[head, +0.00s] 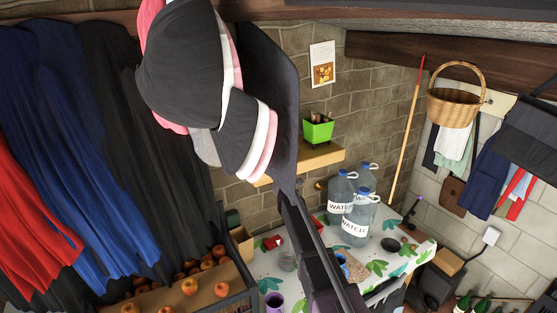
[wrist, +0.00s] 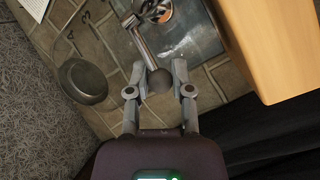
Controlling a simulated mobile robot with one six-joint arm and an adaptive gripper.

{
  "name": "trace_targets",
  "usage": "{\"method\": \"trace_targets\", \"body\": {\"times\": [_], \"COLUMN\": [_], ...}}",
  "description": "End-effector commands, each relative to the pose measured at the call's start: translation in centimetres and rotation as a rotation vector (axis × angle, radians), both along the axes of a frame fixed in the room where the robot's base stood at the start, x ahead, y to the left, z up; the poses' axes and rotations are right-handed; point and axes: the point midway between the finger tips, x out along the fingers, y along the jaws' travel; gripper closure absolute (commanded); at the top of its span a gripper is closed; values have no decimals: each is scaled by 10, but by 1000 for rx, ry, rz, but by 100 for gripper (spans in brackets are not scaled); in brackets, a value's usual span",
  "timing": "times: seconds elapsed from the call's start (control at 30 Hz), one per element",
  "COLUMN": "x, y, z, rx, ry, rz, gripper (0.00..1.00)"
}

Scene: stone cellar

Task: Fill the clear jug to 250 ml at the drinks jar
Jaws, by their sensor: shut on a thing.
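In the wrist view my gripper (wrist: 158,86) is closed around a dark round knob (wrist: 158,80) at the end of a grey metal lever (wrist: 143,45). What the lever belongs to is cut off or unclear. In the head view my arm crosses the middle, and my fingertips cannot be made out. A small clear vessel (head: 287,260) stands on the patterned table (head: 330,237), left of my arm. It may be the clear jug, but its markings and any liquid are too small to read. I cannot identify the drinks jar for certain.
Large water bottles (head: 341,195) stand at the table's back. A purple cup (head: 274,302) and a red item (head: 272,242) are left of my arm. A crate of apples (head: 190,287) is at lower left. In the wrist view a wooden edge (wrist: 270,45) rises at right.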

Motion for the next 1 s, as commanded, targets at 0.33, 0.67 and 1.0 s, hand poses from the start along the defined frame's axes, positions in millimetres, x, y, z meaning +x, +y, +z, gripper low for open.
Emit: {"method": "trace_targets", "body": {"times": [0.33, 0.67, 1.0], "x": [9, 9, 8], "y": [7, 7, 7], "z": [1, 1, 1], "rx": [-1, -1, -1], "ry": [-2, -2, -2], "rz": [-161, -196, -196], "gripper": [100, 100, 35]}}
